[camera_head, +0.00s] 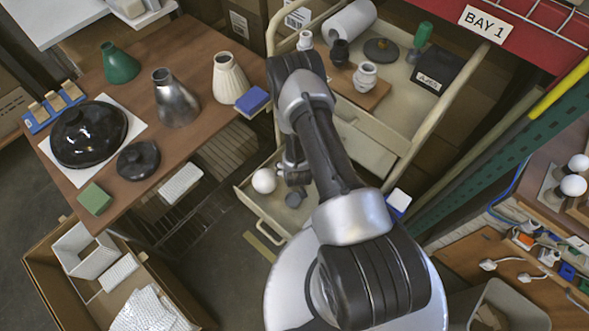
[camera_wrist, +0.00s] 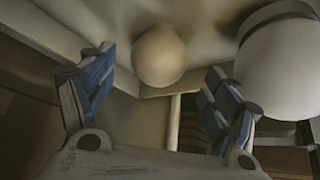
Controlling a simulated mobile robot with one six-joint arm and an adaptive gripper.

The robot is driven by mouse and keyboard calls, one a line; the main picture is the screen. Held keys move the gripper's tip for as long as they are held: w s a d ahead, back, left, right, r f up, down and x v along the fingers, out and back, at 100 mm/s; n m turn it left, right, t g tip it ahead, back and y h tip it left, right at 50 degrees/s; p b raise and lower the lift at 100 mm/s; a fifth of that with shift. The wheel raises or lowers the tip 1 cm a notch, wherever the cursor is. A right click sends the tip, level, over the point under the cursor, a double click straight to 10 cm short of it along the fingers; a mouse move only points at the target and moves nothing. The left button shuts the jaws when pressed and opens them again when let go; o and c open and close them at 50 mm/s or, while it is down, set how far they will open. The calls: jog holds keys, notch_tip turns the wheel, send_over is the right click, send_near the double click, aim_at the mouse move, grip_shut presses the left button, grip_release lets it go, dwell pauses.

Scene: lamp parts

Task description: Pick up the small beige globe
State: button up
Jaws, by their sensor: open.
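The small beige globe (camera_wrist: 160,57) shows in the wrist view, ahead of my gripper (camera_wrist: 157,80) and between the lines of its two blue-padded fingers. The fingers are spread wide and hold nothing. I cannot tell how far the globe is from the fingertips. In the head view my gripper (camera_head: 293,178) is down over the open drawer. I cannot make out the beige globe there; my arm may hide it.
A larger white globe (camera_wrist: 285,65) with a dark collar is close beside the right finger. A white globe (camera_head: 264,181) sits in the open drawer (camera_head: 246,199) of the beige cart. A wooden table (camera_head: 190,128) with lamp bases stands left.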

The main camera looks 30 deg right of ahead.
jog(key=b+x, duration=0.3)
jog(key=x, duration=0.2)
jog(key=shift+w+d+f, duration=0.1)
jog(key=shift+w+f, duration=0.05)
jog(key=shift+f, duration=0.1)
jog(key=shift+r, duration=0.1)
jog(key=c, duration=1.1)
